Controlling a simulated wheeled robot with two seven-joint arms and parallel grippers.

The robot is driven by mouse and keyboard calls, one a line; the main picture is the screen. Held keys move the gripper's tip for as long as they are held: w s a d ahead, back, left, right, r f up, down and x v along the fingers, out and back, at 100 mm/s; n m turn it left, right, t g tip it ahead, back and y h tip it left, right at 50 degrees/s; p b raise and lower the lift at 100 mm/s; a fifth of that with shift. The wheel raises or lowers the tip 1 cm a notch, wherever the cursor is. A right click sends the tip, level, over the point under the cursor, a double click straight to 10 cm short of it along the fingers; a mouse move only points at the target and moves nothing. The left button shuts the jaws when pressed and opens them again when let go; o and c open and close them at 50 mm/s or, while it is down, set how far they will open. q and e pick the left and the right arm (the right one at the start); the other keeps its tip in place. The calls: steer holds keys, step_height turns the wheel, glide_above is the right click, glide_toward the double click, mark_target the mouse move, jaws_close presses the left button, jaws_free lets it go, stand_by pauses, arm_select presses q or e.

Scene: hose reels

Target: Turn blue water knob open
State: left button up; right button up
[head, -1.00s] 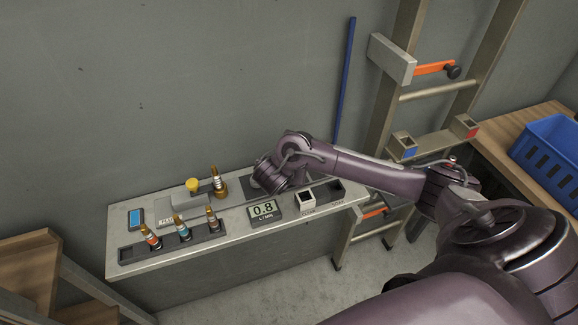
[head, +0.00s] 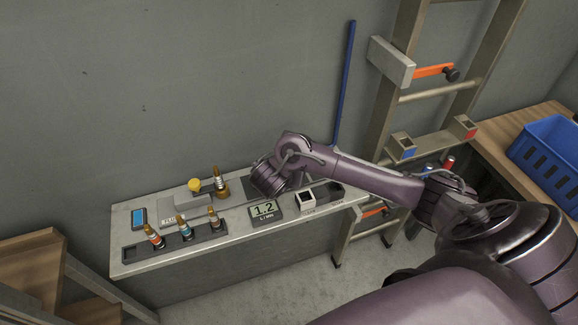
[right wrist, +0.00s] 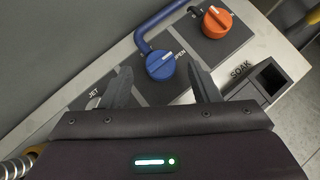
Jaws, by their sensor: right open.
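The blue water knob (right wrist: 160,65) shows in the right wrist view on a dark plate, with a blue pipe running up from it and the word OPEN partly seen at its right. A white mark is on its upper part. My right gripper (right wrist: 160,72) is open, one finger on each side of the blue knob; I cannot tell whether they touch it. In the head view the right wrist (head: 270,178) is over the bench and hides the knob. My left gripper is not in view.
An orange knob (right wrist: 217,22) sits right of the blue one. A display (head: 264,211) reads 1.2 L/min. Several nozzles stand in a dark tray (head: 134,253); a brass nozzle (head: 219,185) stands behind. A SOAK socket (right wrist: 269,77) is close by. A ladder (head: 382,130) stands right of the bench.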

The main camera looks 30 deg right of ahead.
steer(key=p+v, duration=0.2)
steer(key=v, duration=0.3)
stand_by(0.3)
